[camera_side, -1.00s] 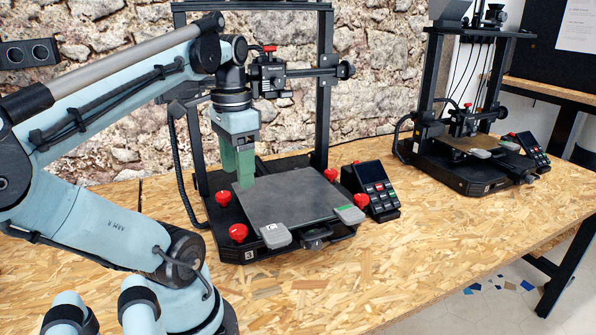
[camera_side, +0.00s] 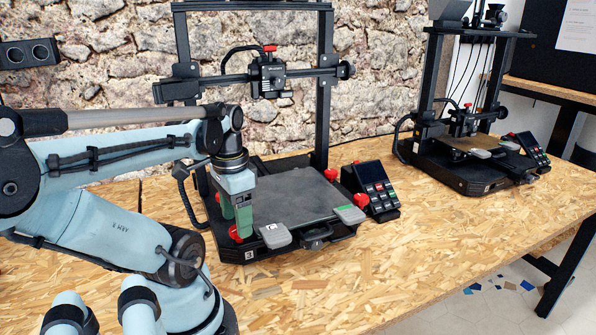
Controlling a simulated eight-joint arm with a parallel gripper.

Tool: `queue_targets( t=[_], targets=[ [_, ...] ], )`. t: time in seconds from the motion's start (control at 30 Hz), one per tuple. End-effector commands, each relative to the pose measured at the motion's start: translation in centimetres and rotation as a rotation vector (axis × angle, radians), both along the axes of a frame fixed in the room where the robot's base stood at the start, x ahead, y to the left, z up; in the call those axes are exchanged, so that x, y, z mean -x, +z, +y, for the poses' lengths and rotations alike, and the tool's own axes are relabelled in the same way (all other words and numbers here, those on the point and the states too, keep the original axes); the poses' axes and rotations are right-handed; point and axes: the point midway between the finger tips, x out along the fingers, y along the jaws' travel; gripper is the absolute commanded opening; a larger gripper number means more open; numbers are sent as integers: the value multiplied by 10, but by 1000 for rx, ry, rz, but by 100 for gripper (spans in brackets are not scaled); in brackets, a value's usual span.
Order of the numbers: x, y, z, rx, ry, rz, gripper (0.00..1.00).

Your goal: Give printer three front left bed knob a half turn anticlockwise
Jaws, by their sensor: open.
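Printer three (camera_side: 285,252) is the nearer black printer, with a "3" label at its front left corner. Its grey bed plate (camera_side: 300,196) lies flat with red knobs at its corners. The front left bed knob (camera_side: 235,236) is red and partly hidden behind my gripper (camera_side: 239,232). My gripper points down with green fingers, open, its tips at the knob. I cannot tell whether the fingers straddle the knob or touch it.
Grey clips sit on the plate's front left (camera_side: 275,235) and front right (camera_side: 350,214) corners. A control screen unit (camera_side: 376,190) stands right of the printer. A second printer (camera_side: 470,165) stands farther right. The wooden bench (camera_side: 400,275) is clear in front.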

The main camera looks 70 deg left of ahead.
Motion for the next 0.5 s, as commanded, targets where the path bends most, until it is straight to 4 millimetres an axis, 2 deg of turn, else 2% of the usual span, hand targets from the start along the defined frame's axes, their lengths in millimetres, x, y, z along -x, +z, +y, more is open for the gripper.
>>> queue_targets(
  t=[0.2,0.5],
  targets=[
    [0,-14,0,0,0,0,65],
    [0,-17,0,0,0,0,65]
  ],
)
